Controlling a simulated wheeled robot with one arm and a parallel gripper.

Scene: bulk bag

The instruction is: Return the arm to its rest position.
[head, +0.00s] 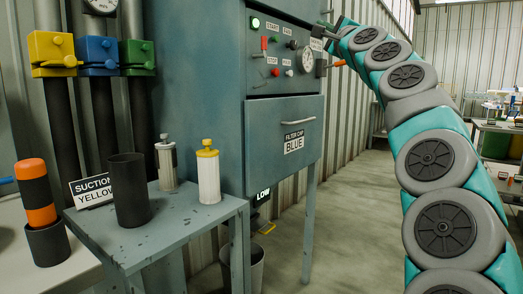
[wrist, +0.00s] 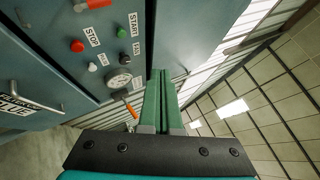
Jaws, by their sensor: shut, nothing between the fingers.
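My arm (head: 435,160) rises along the right side of the head view and bends over toward the upper right of the blue-grey cabinet (head: 200,90). My gripper is at the arm's far end, beside the control panel; its fingers are hard to make out in the head view. In the wrist view the two green fingers of my gripper (wrist: 162,80) lie together with nothing between them. They point past the panel's right edge toward the ribbed wall. I cannot tell how far they are from the panel.
The panel has a lit green lamp (head: 255,22), a gauge (head: 307,60) and an orange-handled lever (head: 338,63) close to the gripper. A drawer (head: 285,140) labelled BLUE is below. A small table (head: 170,222) holds canisters and a dark cup. Floor between cabinet and arm is clear.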

